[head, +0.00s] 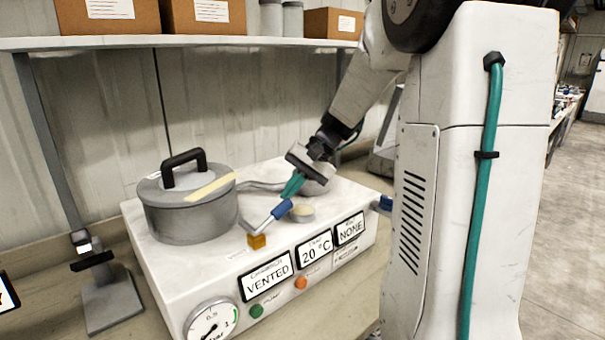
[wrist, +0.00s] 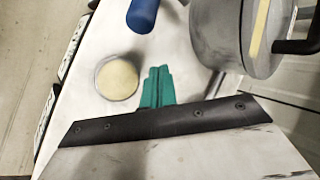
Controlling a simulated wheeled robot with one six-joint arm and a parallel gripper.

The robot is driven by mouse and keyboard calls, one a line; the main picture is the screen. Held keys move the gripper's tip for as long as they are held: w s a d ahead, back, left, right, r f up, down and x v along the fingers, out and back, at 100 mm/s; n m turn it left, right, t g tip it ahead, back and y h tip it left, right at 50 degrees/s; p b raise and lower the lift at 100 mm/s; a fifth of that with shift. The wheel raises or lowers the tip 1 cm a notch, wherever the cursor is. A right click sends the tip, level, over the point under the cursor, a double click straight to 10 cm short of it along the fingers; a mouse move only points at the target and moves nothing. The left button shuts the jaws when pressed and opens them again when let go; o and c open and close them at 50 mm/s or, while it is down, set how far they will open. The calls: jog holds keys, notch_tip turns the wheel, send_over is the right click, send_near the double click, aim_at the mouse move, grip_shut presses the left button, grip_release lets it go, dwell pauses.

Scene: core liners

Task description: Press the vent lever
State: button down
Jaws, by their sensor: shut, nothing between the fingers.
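The vent lever (head: 270,221) is a metal rod with a blue handle (head: 282,209), rising at a slant from a brass block (head: 257,241) on the white machine top. The display (head: 267,276) on the machine's front reads VENTED. My gripper (head: 290,192) has teal fingers, shut and empty. In the head view its tips appear close to the end of the blue handle; I cannot tell whether they touch. In the wrist view the shut fingers (wrist: 157,84) point toward the blue handle (wrist: 143,14), with a gap between them in the picture.
A lidded grey pot (head: 185,215) stands on the machine at left. A small round dish (wrist: 117,78) with pale contents sits beside my fingers. A pressure gauge (head: 212,322), green button (head: 256,311) and orange button (head: 300,282) are on the front. A shelf (head: 180,42) with boxes hangs above.

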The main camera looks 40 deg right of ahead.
aim_at(274, 216)
jog(key=shift+x, duration=0.85)
jog(key=shift+s+a+r, duration=0.25)
jog(key=shift+s+r, duration=0.05)
jog(key=shift+s, duration=0.25)
jog(key=shift+s+a+r, duration=0.25)
jog(key=shift+s+r, duration=0.05)
jog(key=shift+s, duration=0.25)
jog(key=shift+s+a+r, duration=0.25)
jog(key=shift+s+r, duration=0.1)
jog(key=shift+s, duration=0.2)
